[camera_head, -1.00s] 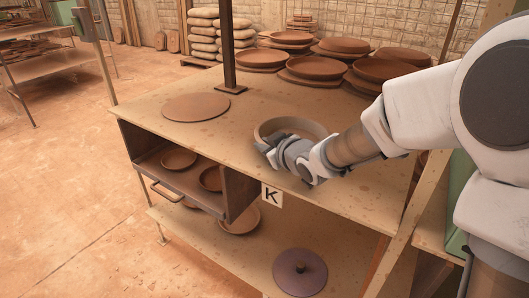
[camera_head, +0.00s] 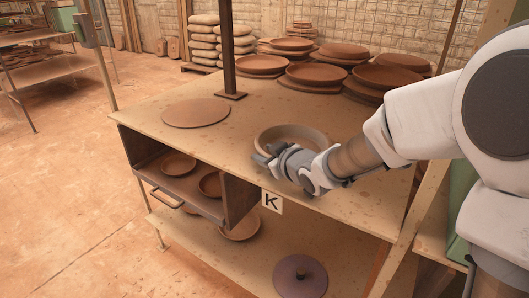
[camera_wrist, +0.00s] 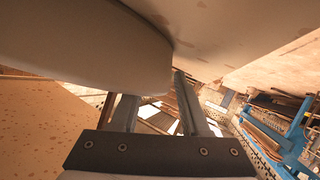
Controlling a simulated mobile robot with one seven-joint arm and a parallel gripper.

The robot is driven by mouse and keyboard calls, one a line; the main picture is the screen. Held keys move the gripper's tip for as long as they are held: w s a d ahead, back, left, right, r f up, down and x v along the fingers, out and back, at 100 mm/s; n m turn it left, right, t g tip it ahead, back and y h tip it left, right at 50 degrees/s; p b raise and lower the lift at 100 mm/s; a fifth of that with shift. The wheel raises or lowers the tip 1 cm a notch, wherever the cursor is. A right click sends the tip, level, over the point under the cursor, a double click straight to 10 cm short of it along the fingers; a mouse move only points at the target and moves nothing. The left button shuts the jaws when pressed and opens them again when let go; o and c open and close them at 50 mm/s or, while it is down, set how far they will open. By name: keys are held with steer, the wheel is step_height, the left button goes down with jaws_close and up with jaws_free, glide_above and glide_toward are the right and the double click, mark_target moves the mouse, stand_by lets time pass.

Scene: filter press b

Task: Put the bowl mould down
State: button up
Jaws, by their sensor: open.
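The bowl mould (camera_head: 289,134), a round brown bowl, sits upright on the wooden table top (camera_head: 205,146) near its front edge. My gripper (camera_head: 265,154) is open at the bowl's near left side, just in front of its wall. In the wrist view the bowl's pale curved side (camera_wrist: 85,45) fills the upper left. The two fingers of my gripper (camera_wrist: 155,93) stand apart there, with the bowl close above them. I cannot tell whether a finger still touches the bowl. My wrist hides part of its near right side.
A flat round board (camera_head: 196,113) lies left of the bowl, and a dark post (camera_head: 229,50) stands behind it. Stacked brown dishes (camera_head: 320,73) fill the back of the table. A K label (camera_head: 271,201) hangs at the front edge. A drawer (camera_head: 180,187) with bowls is below.

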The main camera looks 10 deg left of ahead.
steer(key=p+v, duration=0.3)
steer(key=v, duration=0.7)
steer(key=shift+w+r, duration=0.1)
steer(key=shift+r, duration=0.05)
steer(key=shift+s+d+r, duration=0.1)
steer(key=shift+s+d, duration=0.35)
steer(key=shift+s, duration=0.1)
steer(key=d+h, duration=0.1)
steer(key=d, duration=0.1)
steer(key=d+r+m+h, duration=0.1)
steer(key=d, duration=0.1)
steer(key=d+m+t+h, duration=0.1)
steer(key=d, duration=0.1)
steer(key=shift+w+r, duration=0.3)
steer(key=s+d+r+m+h, duration=0.2)
steer(key=s+d+m+h, duration=0.25)
steer(key=d, duration=0.55)
steer(key=s+d+m+g, duration=0.2)
steer(key=s+d, duration=0.1)
steer(key=s, duration=0.5)
steer(key=s+d+m+g+h, duration=0.1)
steer(key=s+d+m+g, duration=0.2)
steer(key=s, duration=0.6)
steer(key=shift+r+g, duration=0.3)
steer(key=shift+m+h+p, duration=0.25)
steer(key=shift+p, duration=0.05)
step_height(320, 180, up, 18)
steer(key=p, duration=1.8)
